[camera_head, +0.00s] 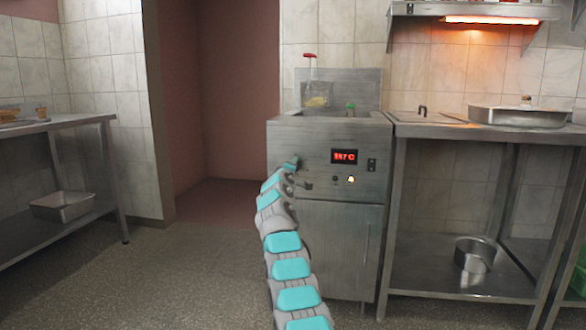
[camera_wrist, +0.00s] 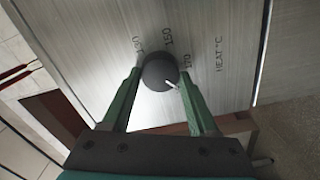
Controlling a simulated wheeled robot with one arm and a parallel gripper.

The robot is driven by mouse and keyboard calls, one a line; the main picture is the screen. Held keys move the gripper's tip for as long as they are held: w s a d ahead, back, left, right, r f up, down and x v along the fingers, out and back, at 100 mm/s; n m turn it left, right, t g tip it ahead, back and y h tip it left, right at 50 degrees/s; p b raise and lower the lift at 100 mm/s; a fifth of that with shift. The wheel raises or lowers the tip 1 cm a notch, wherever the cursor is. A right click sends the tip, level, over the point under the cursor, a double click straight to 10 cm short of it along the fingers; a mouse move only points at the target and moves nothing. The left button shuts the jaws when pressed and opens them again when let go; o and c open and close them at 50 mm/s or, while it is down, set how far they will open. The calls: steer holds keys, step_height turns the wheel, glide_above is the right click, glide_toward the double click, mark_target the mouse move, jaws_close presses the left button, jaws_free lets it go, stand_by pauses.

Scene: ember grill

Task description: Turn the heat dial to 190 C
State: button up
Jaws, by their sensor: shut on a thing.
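The heat dial (camera_wrist: 159,72) is a dark round knob on a brushed metal panel in the wrist view. Its white pointer mark points to the lower right, past the printed 170. A 150 and another number, hard to read, are printed farther round, with HEAT °C beside them. My gripper (camera_wrist: 160,74) has its two green fingers on either side of the dial, shut on it. In the head view my gripper (camera_head: 291,164) is at the left of the fryer's front panel (camera_head: 310,135) and hides the dial. The red display (camera_head: 344,156) reads roughly 187 C, blurred.
A small switch (camera_head: 371,165) and a lit lamp (camera_head: 351,180) sit right of my gripper. A basket with a red handle (camera_head: 309,56) stands in the fryer top. A steel table (camera_head: 460,130) adjoins on the right. The floor (camera_head: 190,260) on the left is clear.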

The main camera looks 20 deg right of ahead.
steer(key=shift+m+p, duration=0.35)
steer(key=shift+m, duration=0.65)
steer(key=o, duration=1.4)
